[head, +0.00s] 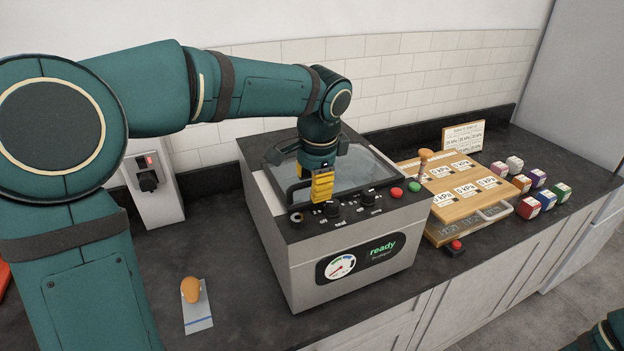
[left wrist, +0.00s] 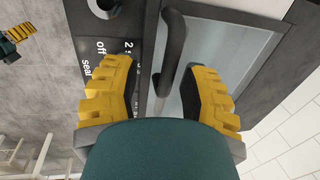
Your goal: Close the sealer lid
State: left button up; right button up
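The sealer (head: 345,255) is a grey box with a dark control top and a gauge panel reading "ready". Its lid (head: 372,168) is a dark-framed glass pane that lies flat or nearly flat on top; I cannot tell whether it is fully down. My left gripper (head: 322,188) points down at the lid's front edge, by the knobs. In the left wrist view its yellow fingers (left wrist: 160,100) are apart, with the dark lid handle (left wrist: 170,55) in the space between them. My right gripper (left wrist: 18,36) shows small at that view's corner; its opening is unclear.
A wooden board with kPa cards (head: 465,185) and several small coloured boxes (head: 535,190) stand right of the sealer. A red button (head: 455,247) sits in front of the board. An orange-topped object (head: 191,290) lies on a card at left.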

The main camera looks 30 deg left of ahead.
pick_arm(q)
jog(key=shift+a+r, duration=0.1)
jog(key=shift+r, duration=0.5)
notch_tip(320, 180, up, 11)
jog(key=s+d, duration=0.1)
jog(key=d, duration=0.1)
jog(key=shift+s+f, duration=0.15)
jog(key=shift+s, duration=0.05)
